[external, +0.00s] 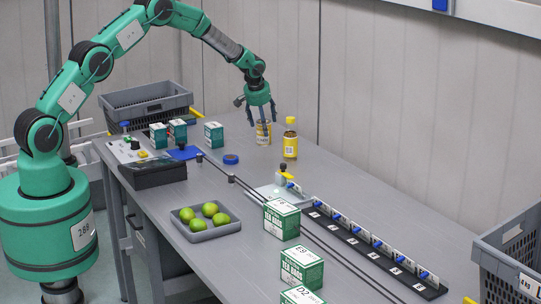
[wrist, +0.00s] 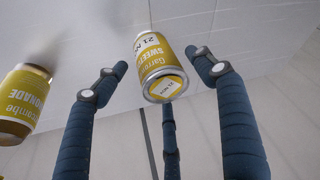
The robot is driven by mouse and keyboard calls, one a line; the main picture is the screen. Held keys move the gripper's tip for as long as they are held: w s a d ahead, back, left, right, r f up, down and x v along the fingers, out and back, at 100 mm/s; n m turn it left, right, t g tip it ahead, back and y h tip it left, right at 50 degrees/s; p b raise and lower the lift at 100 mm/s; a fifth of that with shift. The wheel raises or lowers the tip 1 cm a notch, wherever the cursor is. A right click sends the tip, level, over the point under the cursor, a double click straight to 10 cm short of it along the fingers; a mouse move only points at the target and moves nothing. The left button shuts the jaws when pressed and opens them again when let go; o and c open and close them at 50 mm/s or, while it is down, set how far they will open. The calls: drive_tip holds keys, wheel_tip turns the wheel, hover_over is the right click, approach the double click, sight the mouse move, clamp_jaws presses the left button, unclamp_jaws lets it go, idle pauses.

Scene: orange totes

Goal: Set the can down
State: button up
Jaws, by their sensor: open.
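The can (external: 263,137) has a yellow and white label and stands upright on the grey table near its far end. In the wrist view the can (wrist: 160,62) shows between my fingers, with gaps visible on both sides. My gripper (external: 262,120) is above the can, pointing down, with its fingertips about level with the can's upper part. In the wrist view my gripper (wrist: 155,72) has its blue fingers spread and does not clasp the can. The exact gap at the rear finger cannot be told.
A blue tape roll (external: 231,159) and a green-white box (external: 214,135) lie to the left. The rail (external: 330,247) runs toward the front.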

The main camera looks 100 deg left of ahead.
drive_tip(key=shift+r, duration=0.15)
drive_tip(key=p+v, duration=0.1)
drive_tip(key=v, duration=1)
drive_tip(key=shift+r, duration=0.4)
drive_tip(key=shift+d, duration=0.15)
drive_tip(key=shift+r, duration=0.1)
idle(0.4)
